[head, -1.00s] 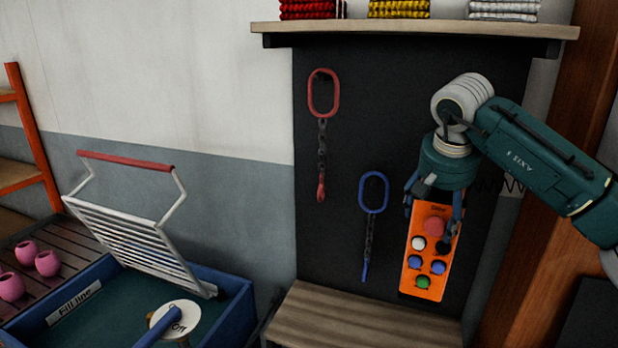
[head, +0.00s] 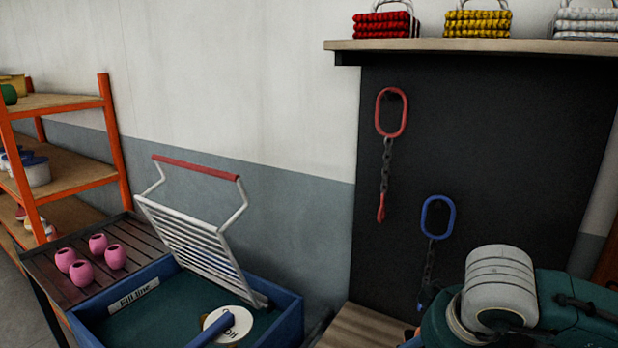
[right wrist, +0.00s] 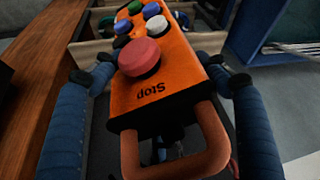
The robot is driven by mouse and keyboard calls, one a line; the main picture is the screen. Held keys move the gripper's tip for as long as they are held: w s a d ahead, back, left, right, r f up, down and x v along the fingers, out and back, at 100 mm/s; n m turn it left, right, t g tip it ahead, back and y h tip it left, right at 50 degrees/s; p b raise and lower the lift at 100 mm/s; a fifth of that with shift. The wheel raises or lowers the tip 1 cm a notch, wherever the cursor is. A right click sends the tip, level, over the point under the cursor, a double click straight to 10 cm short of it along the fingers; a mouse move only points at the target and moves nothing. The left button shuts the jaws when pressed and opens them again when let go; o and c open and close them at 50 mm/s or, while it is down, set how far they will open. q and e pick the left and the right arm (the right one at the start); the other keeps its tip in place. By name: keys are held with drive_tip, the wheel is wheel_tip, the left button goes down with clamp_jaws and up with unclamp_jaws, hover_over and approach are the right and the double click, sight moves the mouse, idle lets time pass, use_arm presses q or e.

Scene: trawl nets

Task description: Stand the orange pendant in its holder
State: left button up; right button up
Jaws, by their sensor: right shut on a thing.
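The orange pendant (right wrist: 176,71) is in my right wrist view, with a large red Stop button and several coloured buttons. Its orange loop handle (right wrist: 205,150) is towards the camera. My right gripper (right wrist: 160,66) is shut on the pendant, with a blue padded finger on each side. In the head view my right arm's wrist fills the lower right corner, and the pendant and fingers are hidden or out of frame. My left gripper is in neither current view. I cannot identify the holder for sure.
A dark board (head: 530,150) carries a red-ring chain (head: 391,112) and a blue-ring chain (head: 438,217). A blue tank (head: 290,325) with a raised grate (head: 200,245) stands left. Pink floats (head: 98,243) sit on a slatted table (head: 55,275). An orange-framed shelf (head: 110,140) is behind.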

drive_tip(key=shift+s+a+f+n, duration=0.15)
drive_tip(key=shift+s+a+f, duration=0.2)
drive_tip(key=shift+s, duration=0.25)
drive_tip(key=shift+s+a+f+n, duration=0.2)
drive_tip(key=shift+s+a, duration=0.25)
drive_tip(key=shift+s, duration=0.15)
drive_tip(key=w+d+r+m, duration=0.3)
drive_tip(key=w+d+r, duration=0.6)
drive_tip(key=w, duration=0.3)
drive_tip(key=shift+h, duration=0.4)
drive_tip(key=w+d+r+m, duration=0.1)
drive_tip(key=d+r, duration=0.1)
drive_tip(key=d, duration=0.1)
drive_tip(key=w+d+r, duration=0.1)
drive_tip(key=d+r, duration=0.1)
drive_tip(key=d, duration=0.1)
drive_tip(key=w+d+r+m+h, duration=0.1)
drive_tip(key=w+d+r, duration=0.1)
drive_tip(key=d+r, duration=0.1)
drive_tip(key=shift+d+m, duration=0.2)
drive_tip(key=shift+m, duration=0.15)
drive_tip(key=shift+g, duration=0.3)
drive_tip(key=shift+d+f+p, duration=0.15)
drive_tip(key=shift+f+p, duration=0.7)
drive_tip(key=shift+f, duration=4.1)
drive_tip(key=shift+d+f+p, duration=0.1)
drive_tip(key=shift+f+p, duration=0.7)
drive_tip(key=shift+f, duration=4.1)
